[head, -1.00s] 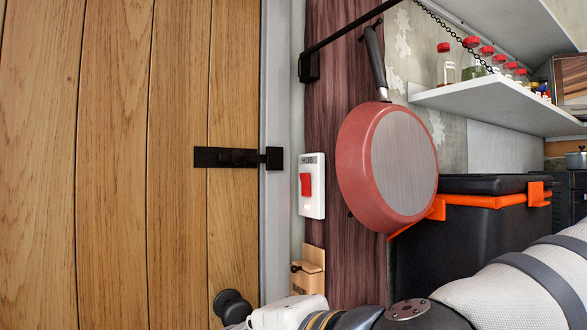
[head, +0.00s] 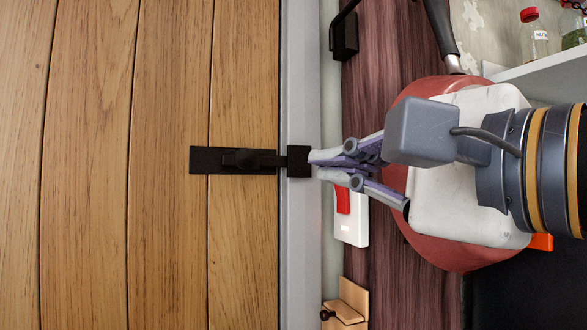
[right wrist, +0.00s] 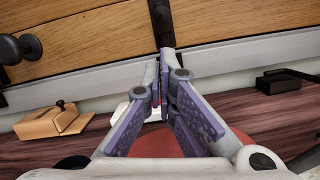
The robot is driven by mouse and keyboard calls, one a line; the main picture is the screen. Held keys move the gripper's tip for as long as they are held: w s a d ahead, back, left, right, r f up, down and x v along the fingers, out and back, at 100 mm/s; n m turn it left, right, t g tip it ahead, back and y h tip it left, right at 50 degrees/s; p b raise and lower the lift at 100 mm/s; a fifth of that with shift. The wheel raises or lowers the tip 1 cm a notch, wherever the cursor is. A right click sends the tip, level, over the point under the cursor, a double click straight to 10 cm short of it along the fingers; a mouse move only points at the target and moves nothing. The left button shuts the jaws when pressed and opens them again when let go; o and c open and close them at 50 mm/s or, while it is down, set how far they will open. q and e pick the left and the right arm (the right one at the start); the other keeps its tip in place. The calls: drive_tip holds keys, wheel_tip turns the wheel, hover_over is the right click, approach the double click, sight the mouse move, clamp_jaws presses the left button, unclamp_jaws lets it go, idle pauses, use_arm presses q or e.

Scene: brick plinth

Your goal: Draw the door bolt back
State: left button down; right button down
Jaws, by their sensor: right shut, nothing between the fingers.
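The black door bolt (head: 232,160) is mounted on the wooden door (head: 165,250), with a dark knob-like raised part on its plate. Its bar reaches right across the gap to the black keeper (head: 298,161) on the grey door frame. My right gripper (head: 313,157) is shut and empty. Its fingertips are at the right edge of the keeper in the head view; I cannot tell whether they touch. In the right wrist view the shut fingertips (right wrist: 163,55) point up toward the dark bolt, which is partly hidden behind them. My left gripper is not in view.
A red-bottomed pan (head: 430,255) hangs behind my right gripper. A white switch with a red rocker (head: 343,200) sits just below the fingers. A wooden hook block (head: 348,303) is lower down. A round black door knob (right wrist: 20,47) shows in the right wrist view.

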sight(243, 166)
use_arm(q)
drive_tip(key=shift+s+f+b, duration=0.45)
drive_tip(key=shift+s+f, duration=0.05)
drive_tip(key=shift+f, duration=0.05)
use_arm(e)
drive_tip(key=x, duration=0.9)
drive_tip(key=shift+w+a+f, duration=0.1)
drive_tip(key=shift+w+a, duration=0.1)
drive_tip(key=shift+w, duration=0.2)
